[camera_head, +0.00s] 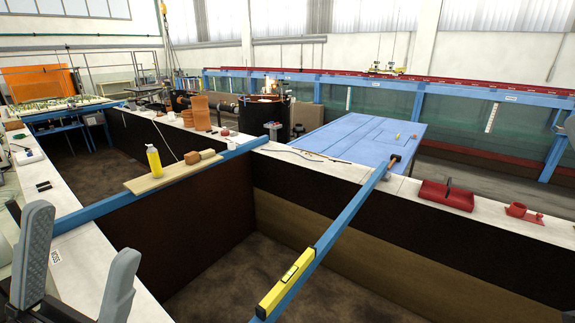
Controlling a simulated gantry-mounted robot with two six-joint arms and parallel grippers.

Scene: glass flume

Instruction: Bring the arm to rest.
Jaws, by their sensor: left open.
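My left gripper (78,270) shows at the lower left in the head view. Its two grey fingers stand upright and wide apart, with nothing between them. It is over the pale ledge at the near left side of the pit. My right gripper is not in view.
A blue beam crosses the pit, bearing a wooden board (140,184) with a yellow bottle (154,161). A second blue beam carries a yellow level (278,291). A red tray (446,195) lies on the right ledge. The pit floor (215,285) is bare.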

